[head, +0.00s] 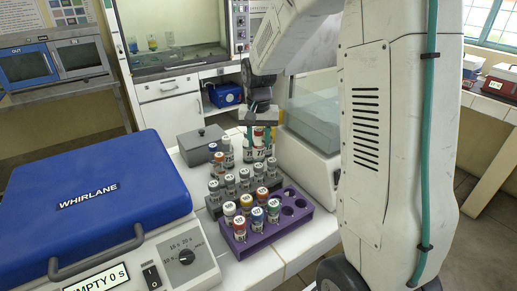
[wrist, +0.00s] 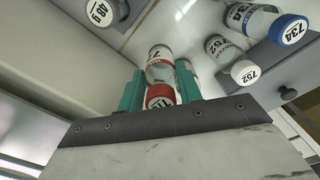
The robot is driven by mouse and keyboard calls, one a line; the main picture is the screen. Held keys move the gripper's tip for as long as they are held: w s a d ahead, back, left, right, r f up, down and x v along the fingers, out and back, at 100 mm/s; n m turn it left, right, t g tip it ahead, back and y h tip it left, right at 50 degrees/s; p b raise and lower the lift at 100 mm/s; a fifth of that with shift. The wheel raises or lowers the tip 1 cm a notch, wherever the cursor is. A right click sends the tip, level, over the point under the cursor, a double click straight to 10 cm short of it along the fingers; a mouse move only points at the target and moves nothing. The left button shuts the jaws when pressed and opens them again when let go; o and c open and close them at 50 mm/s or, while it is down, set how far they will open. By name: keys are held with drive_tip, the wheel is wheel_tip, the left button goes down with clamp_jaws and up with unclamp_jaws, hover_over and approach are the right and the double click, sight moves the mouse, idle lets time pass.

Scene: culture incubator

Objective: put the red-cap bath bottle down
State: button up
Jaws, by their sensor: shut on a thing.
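My gripper (head: 259,148) points down over the white bench, beside the water bath. In the wrist view its teal fingers (wrist: 158,90) are closed around a bottle with a red cap (wrist: 160,96). The bottle's clear body and white label (wrist: 160,68) show beyond the cap. In the head view the held bottle (head: 259,141) shows only partly between the fingers, among other numbered bottles. I cannot tell whether its base touches anything.
A purple rack (head: 290,228) with several colour-capped bottles and empty holes stands in front. A grey rack (head: 214,205) of grey-capped bottles stands behind it. The glass-walled bath (head: 318,115) is right, a grey lidded box (head: 200,146) left, the blue-lidded centrifuge (head: 80,190) further left.

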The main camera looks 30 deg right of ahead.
sight(259, 149)
drive_tip(key=shift+f, duration=1.85)
drive_tip(key=shift+f, duration=0.1)
drive_tip(key=o, duration=1)
